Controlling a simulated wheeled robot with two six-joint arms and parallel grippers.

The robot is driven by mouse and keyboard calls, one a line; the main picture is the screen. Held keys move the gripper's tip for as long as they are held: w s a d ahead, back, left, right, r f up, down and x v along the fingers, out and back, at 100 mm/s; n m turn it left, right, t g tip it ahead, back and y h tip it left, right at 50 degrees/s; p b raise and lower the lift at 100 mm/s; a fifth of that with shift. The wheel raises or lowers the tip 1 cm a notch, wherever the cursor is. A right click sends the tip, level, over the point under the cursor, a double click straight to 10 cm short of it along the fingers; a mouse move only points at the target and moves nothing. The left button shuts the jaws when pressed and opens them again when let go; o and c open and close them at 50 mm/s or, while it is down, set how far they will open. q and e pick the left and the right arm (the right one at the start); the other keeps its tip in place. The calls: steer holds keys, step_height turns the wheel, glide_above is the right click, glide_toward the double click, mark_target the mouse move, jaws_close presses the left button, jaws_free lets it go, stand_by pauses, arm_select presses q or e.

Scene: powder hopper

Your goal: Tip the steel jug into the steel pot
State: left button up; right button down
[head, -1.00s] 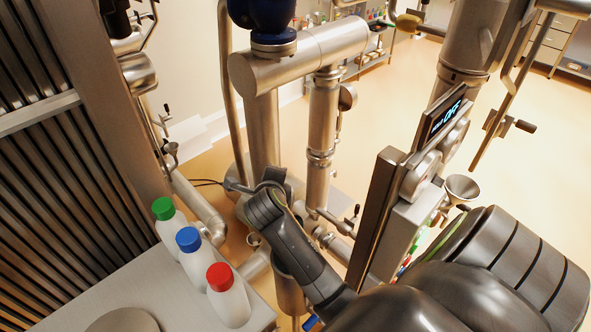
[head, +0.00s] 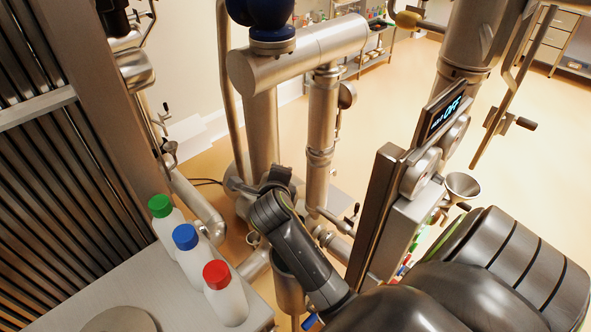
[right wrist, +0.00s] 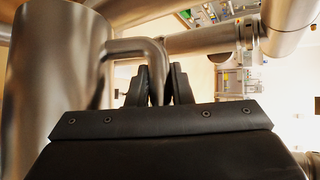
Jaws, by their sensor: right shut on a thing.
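The steel jug (right wrist: 45,90) fills the left of the right wrist view as a smooth upright-looking cylinder with a bent steel handle (right wrist: 138,48). My right gripper (right wrist: 158,85) is shut on that handle. In the head view the right gripper (head: 277,178) is at the middle, beside steel pipework. There the jug is hard to tell apart from the steel behind the gripper. I cannot pick out the steel pot with certainty in either view. My left gripper is not in view.
White bottles with green (head: 160,206), blue (head: 185,237) and red (head: 217,274) caps stand on a steel bench (head: 100,290) at lower left. A display (head: 440,115) reading OFF stands on a steel column at right. A thick horizontal pipe (head: 300,52) crosses above the gripper.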

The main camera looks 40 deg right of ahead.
steer(key=shift+a+r, duration=0.1)
steer(key=shift+w, duration=0.15)
steer(key=shift+s+r+b, duration=0.15)
steer(key=shift+s+b, duration=0.15)
steer(key=shift+s, duration=0.05)
steer(key=shift+s+r+t, duration=0.1)
steer(key=shift+s+t, duration=0.1)
steer(key=shift+t, duration=0.1)
steer(key=shift+w+b, duration=0.2)
steer(key=shift+b, duration=0.1)
steer(key=shift+s+r, duration=0.15)
steer(key=shift+s, duration=0.2)
steer(key=shift+s+r+m, duration=0.15)
steer(key=shift+s+m, duration=0.05)
steer(key=shift+m, duration=0.1)
steer(key=shift+w, duration=0.35)
steer(key=shift+s+d, duration=0.2)
steer(key=shift+s, duration=0.1)
steer(key=shift+w+a, duration=0.1)
steer(key=shift+a, duration=0.05)
steer(key=shift+w, duration=0.2)
steer(key=shift+s, duration=0.3)
steer(key=shift+w, duration=0.25)
